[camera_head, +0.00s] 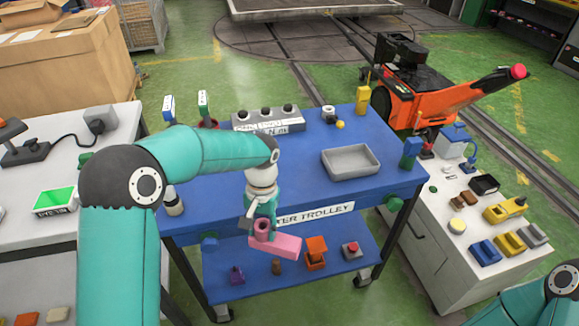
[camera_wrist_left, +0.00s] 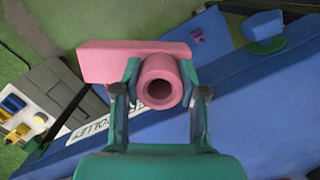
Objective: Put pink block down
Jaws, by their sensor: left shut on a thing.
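The pink block (camera_head: 284,247) is a flat bar with a round hollow tube at one end. My left gripper (camera_head: 262,222) points down and is shut on the tube. In the left wrist view, the two fingers of the left gripper (camera_wrist_left: 160,95) sit on either side of the tube, and the bar of the pink block (camera_wrist_left: 105,62) extends to the left. In the head view the block shows at the front edge of the blue trolley (camera_head: 310,165), over its lower shelf; its exact height is unclear. My right gripper is out of view.
A grey tray (camera_head: 350,162) and a grey holder (camera_head: 267,120) stand on the trolley top. An orange block (camera_head: 316,252), a red-button box (camera_head: 351,250) and a purple piece (camera_head: 236,275) sit on the lower shelf. A white cabinet (camera_head: 470,215) with several blocks stands right.

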